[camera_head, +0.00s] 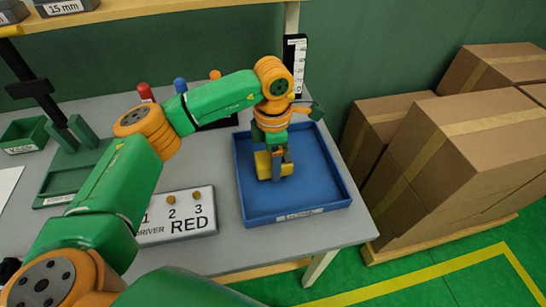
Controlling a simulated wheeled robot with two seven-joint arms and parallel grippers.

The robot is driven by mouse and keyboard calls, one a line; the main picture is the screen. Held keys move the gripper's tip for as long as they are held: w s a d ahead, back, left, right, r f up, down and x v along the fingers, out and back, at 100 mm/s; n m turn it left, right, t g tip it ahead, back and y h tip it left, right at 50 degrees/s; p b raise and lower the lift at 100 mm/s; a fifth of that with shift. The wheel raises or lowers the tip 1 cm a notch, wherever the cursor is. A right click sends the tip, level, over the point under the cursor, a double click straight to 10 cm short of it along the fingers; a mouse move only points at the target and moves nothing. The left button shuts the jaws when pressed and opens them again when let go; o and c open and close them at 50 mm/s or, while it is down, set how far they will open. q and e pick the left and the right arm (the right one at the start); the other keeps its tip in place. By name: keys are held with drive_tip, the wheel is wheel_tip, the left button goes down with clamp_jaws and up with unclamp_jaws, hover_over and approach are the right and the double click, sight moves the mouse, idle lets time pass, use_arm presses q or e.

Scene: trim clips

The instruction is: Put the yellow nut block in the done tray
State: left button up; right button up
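The yellow nut block (262,165) is inside the outline of the blue done tray (307,205), in its left half. My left gripper (279,166) points down over the tray, with a grey finger across the front of the block and yellow showing on both sides of it. The gripper appears shut on the block; its far finger is hidden. I cannot tell whether the block touches the tray floor. The tray is otherwise empty where I see it. My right gripper is not in view.
A white board marked RED (180,225) lies left of the tray. Red and blue pieces (180,85) stand behind my arm. A green bin (24,136) and a green fixture (75,170) are at the left. Cardboard boxes (460,140) stand beyond the table's right edge.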

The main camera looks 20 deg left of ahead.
use_arm(q)
drive_tip(key=shift+f, duration=0.4)
drive_tip(key=shift+f+b, duration=0.3)
drive_tip(key=shift+f, duration=0.1)
drive_tip(key=o, duration=1.6)
drive_tip(key=shift+r, duration=0.25)
drive_tip(key=shift+w+r, duration=0.1)
drive_tip(key=shift+r, duration=0.15)
wheel_tip(320, 180, up, 12)
drive_tip(key=shift+f+b, duration=0.25)
drive_tip(key=shift+b, duration=0.35)
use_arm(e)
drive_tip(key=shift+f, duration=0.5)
use_arm(q)
drive_tip(key=shift+f, duration=0.1)
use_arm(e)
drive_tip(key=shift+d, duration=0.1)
